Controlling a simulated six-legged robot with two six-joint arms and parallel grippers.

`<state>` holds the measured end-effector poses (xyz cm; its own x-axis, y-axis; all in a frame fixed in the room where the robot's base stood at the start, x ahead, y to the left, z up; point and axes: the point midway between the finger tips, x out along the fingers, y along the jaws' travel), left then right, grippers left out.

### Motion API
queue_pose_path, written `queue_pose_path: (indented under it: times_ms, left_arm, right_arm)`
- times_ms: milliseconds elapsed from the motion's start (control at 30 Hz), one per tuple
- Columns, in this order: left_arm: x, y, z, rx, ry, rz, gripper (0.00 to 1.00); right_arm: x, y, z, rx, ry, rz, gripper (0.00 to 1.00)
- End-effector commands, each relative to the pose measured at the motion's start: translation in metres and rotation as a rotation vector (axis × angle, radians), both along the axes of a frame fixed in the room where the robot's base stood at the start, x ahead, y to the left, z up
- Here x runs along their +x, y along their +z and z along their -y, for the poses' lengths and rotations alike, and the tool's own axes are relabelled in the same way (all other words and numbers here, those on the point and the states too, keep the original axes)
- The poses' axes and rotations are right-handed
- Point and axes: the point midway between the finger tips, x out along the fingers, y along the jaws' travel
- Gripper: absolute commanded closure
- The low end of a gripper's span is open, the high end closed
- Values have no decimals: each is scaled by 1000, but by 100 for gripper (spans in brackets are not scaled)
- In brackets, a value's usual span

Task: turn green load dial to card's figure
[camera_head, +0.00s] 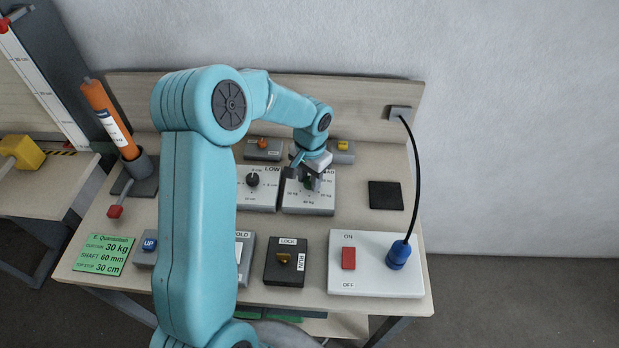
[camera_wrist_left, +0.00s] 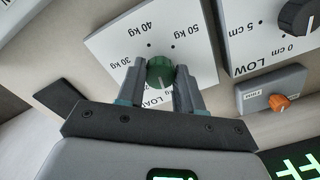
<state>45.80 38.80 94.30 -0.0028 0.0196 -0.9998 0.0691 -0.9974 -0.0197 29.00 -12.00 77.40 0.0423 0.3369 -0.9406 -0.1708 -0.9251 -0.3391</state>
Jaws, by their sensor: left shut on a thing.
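The green load dial (camera_wrist_left: 160,73) sits on a white plate (camera_wrist_left: 105,42) marked 30 kg, 40 kg and 50 kg in the left wrist view. My left gripper (camera_wrist_left: 160,88) is shut on the dial, one finger on each side. I cannot clearly tell which figure the dial points to. The green card (camera_head: 104,254) lies at the front left of the table and reads 30 kg, SHAFT 60 mm and 30 cm. My right gripper is not in view.
The LOW plate with its black dial (camera_head: 252,179) is just left of the load plate. Small boxes with an orange knob (camera_head: 263,143) and a yellow knob (camera_head: 343,146) stand behind. A lock switch (camera_head: 284,262) and a white switch panel (camera_head: 375,284) with a cable are in front.

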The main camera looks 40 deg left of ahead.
Motion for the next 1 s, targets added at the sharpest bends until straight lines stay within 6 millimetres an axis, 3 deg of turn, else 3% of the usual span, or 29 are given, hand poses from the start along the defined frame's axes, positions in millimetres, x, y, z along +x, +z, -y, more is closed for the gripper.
queue_pose_path:
  times_ms: [600,1000]
  left_arm:
    - [2,2,-2,4,-558,8,95]
    - [2,2,-2,4,-810,9,95]
  right_arm:
    - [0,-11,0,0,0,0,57]
    - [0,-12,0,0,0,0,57]
